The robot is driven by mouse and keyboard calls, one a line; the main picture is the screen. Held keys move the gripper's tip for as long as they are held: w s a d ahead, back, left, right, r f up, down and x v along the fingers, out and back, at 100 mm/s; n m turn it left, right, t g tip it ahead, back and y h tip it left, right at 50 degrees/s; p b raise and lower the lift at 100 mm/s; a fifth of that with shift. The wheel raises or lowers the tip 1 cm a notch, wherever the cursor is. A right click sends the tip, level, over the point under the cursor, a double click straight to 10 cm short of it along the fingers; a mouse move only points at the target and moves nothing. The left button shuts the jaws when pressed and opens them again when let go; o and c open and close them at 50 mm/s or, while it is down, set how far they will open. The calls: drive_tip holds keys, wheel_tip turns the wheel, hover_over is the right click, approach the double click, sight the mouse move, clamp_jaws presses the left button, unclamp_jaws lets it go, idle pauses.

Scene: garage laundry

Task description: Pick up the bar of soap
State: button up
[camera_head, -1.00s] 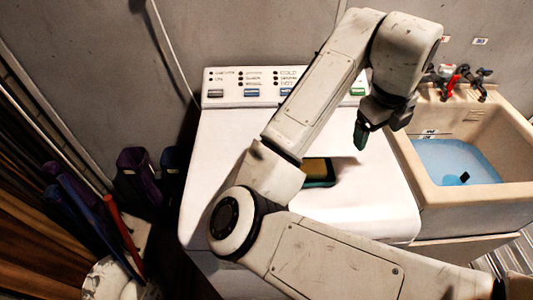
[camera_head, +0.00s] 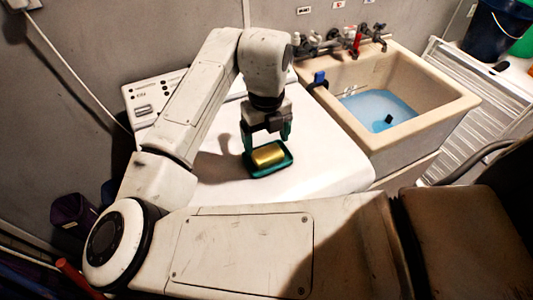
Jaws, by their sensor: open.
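The bar of soap (camera_head: 268,155) is a yellow-gold block. It lies in a dark green dish (camera_head: 277,171) on top of the white washing machine (camera_head: 325,172). My gripper (camera_head: 266,138) points down just above the soap, with its two green fingertips apart on either side of the soap's far part. The jaws are open and nothing is held. I cannot tell whether the fingertips touch the soap or the dish.
A beige sink (camera_head: 447,95) with blue water (camera_head: 375,108) and several taps (camera_head: 355,42) stands to the right. The washer's control panel (camera_head: 150,95) rises behind my arm. The washer top right of the dish is clear. A dark blue bucket (camera_head: 497,27) stands at the far right.

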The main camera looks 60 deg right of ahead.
sight(267, 152)
drive_tip(key=shift+s+f+p, duration=0.1)
drive_tip(key=shift+f+p, duration=0.2)
drive_tip(key=shift+f, duration=1.75)
drive_tip(key=shift+c, duration=0.2)
drive_tip(key=c, duration=0.7)
